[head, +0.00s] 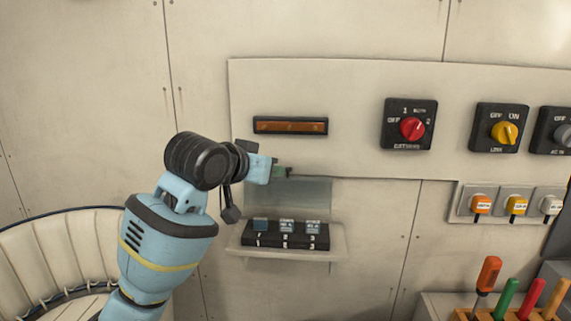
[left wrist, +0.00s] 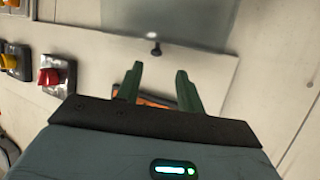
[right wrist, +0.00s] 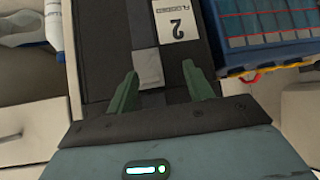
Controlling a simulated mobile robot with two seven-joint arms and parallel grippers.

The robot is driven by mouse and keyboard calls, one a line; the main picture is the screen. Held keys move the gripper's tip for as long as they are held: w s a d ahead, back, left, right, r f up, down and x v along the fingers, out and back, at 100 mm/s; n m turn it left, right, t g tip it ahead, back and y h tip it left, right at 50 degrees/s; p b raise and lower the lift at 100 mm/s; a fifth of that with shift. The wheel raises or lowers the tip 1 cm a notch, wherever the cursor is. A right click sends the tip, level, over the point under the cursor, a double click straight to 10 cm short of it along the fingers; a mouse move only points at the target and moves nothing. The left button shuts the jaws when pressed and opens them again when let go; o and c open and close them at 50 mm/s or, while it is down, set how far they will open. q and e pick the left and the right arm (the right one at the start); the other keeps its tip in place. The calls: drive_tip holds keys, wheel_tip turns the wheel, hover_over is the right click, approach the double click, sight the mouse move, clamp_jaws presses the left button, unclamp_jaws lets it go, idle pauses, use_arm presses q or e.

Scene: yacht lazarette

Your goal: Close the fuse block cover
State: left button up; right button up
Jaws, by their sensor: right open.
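The fuse block (head: 285,236) sits on a small ledge on the wall, with several labelled fuses in it. Its clear grey cover (head: 303,190) stands raised above it; the cover also shows at the top of the left wrist view (left wrist: 190,14). A small dark knob (left wrist: 155,49) shows near the cover's edge. My left gripper (head: 284,171) is by the cover's upper left edge; in the left wrist view its fingers (left wrist: 160,88) are apart with nothing gripped, the knob beyond their tips. My right gripper (right wrist: 158,90) is open and appears only in the right wrist view.
An amber strip (head: 290,126) is above the cover. Red (head: 411,128) and yellow (head: 504,131) rotary switches are to the right. Screwdrivers (head: 487,275) stand in a rack lower right. A dark box marked 2 (right wrist: 110,50) and a blue bin (right wrist: 265,35) lie below my right gripper.

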sight(287, 168)
use_arm(q)
drive_tip(key=shift+d+r+x, duration=0.1)
drive_tip(key=shift+x, duration=1.05)
drive_tip(key=shift+d+r+x, duration=0.1)
drive_tip(key=shift+x, duration=1.05)
drive_tip(key=shift+d+r+x, duration=0.1)
drive_tip(key=shift+r+x, duration=0.05)
drive_tip(key=shift+x, duration=1)
clamp_jaws()
